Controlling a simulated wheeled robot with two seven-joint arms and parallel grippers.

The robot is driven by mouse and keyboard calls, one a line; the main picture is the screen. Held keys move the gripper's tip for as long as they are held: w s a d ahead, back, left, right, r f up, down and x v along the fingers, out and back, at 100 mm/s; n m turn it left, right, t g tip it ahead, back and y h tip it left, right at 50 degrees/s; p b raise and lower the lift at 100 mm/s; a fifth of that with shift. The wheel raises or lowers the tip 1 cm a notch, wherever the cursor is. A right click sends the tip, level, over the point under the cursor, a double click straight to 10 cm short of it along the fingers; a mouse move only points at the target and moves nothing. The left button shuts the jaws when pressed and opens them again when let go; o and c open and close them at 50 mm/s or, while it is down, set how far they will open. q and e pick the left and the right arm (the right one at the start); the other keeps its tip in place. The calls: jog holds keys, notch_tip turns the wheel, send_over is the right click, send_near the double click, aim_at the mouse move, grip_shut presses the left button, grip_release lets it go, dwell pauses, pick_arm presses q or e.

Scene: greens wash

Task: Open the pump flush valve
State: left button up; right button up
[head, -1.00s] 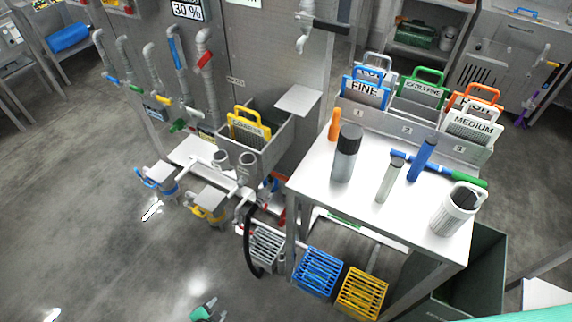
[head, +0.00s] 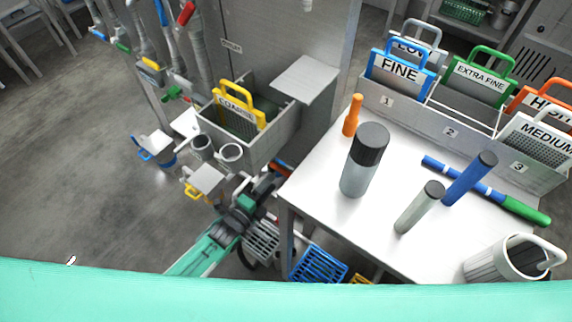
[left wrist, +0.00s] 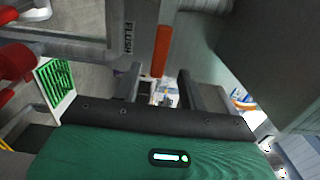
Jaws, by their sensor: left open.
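In the left wrist view a FLUSH label (left wrist: 128,38) sits on a grey upright part. To its right is a grey pipe or post with an orange-red handle-like piece (left wrist: 161,52), which appears to be the flush valve's lever. My left gripper (left wrist: 160,88) is open, its two dark fingers pointing toward this piece, which shows between them. I cannot tell whether they touch. In the head view my left gripper (head: 262,186) reaches in beside the table, close to small red parts (head: 281,167) below the strainer box. It partly hides the pump area. My right gripper is not in view.
The steel table (head: 320,185) stands right of my left arm, carrying a dark-topped cylinder (head: 364,160) and other tools. The box with the yellow-handled COARSE screen (head: 240,108) is behind the gripper. Blue (head: 318,265) and grey crates sit low nearby. Floor at left is open.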

aim_at(281, 172)
pick_arm(q)
jog(key=x, duration=0.9)
jog(key=shift+c, duration=0.4)
grip_shut()
